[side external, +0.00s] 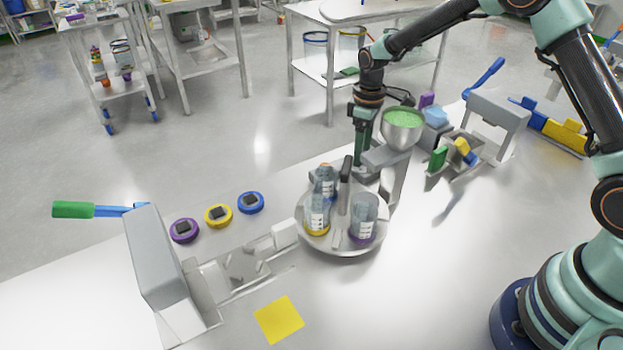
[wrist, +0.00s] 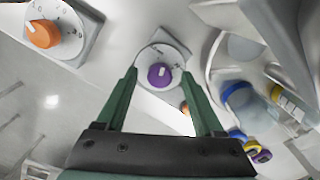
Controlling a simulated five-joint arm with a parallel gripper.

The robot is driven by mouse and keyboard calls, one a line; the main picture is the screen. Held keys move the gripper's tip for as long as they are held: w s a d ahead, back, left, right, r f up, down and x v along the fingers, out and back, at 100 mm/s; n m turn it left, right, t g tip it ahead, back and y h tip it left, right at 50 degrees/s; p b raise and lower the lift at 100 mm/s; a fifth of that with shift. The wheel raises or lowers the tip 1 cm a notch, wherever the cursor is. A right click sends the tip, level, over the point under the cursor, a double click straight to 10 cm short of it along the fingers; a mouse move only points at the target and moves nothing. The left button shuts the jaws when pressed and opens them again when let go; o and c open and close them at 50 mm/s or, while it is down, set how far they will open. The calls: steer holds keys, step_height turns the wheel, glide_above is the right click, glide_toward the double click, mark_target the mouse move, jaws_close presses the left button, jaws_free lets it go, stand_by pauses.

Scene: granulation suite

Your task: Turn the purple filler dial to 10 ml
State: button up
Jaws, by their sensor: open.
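The purple filler dial (wrist: 160,76) shows in the wrist view, a round knob with a short white mark, on a pale round scale plate (wrist: 163,53). The scale figures are too small to read. My gripper (wrist: 159,73) is open, with one green finger on each side of the dial in the picture. I cannot tell whether the fingers touch it. In the side view my gripper (side external: 362,160) points down behind the turntable, beside the funnel stand. I cannot make out the purple filler dial in that view.
An orange dial (wrist: 42,34) lies left of the purple one in the wrist view. A turntable (side external: 345,246) holds bottles in front of my gripper. A funnel (side external: 403,128) of green granules stands to its right. Purple, yellow and blue round pieces (side external: 218,215) sit left.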

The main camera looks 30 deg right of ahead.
steer(key=shift+f, duration=0.2)
steer(key=shift+c, duration=0.3)
jaws_close()
steer(key=shift+r+n, duration=0.1)
steer(key=shift+n, duration=2.1)
steer(key=shift+o, duration=0.3)
jaws_free()
